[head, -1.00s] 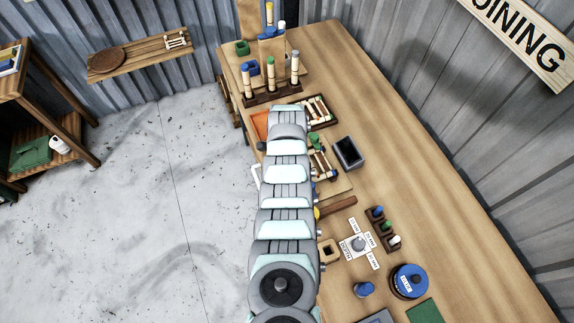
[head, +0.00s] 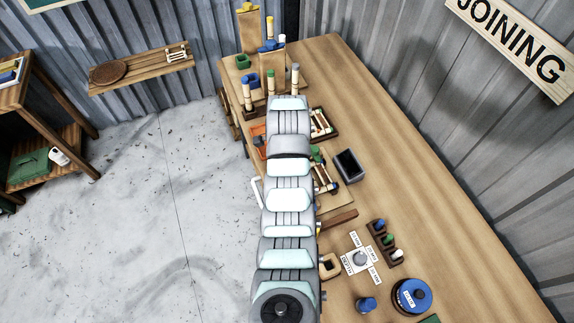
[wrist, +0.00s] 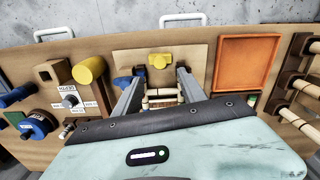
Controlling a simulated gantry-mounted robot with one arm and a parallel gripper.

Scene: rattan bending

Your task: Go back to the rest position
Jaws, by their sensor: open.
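My gripper (wrist: 160,78) shows in the wrist view with its two fingers spread apart over the workbench. Between and beyond the fingers are light rattan pieces (wrist: 163,97) with dark bindings, partly hidden by my gripper body. Nothing is clearly held between the fingers. In the head view my arm runs up the picture over the bench's left side and hides my gripper. A frame-shaped rattan piece (head: 321,124) lies on a board just right of the arm. Another rattan piece (head: 325,178) lies lower, partly behind the arm.
The workbench (head: 425,205) has clear wood along its right side. A dark open box (head: 347,166) stands right of the arm. A rack with upright capped posts (head: 295,80) stands at the far end. An orange tray (wrist: 246,63) and a yellow cylinder (wrist: 89,70) show in the wrist view.

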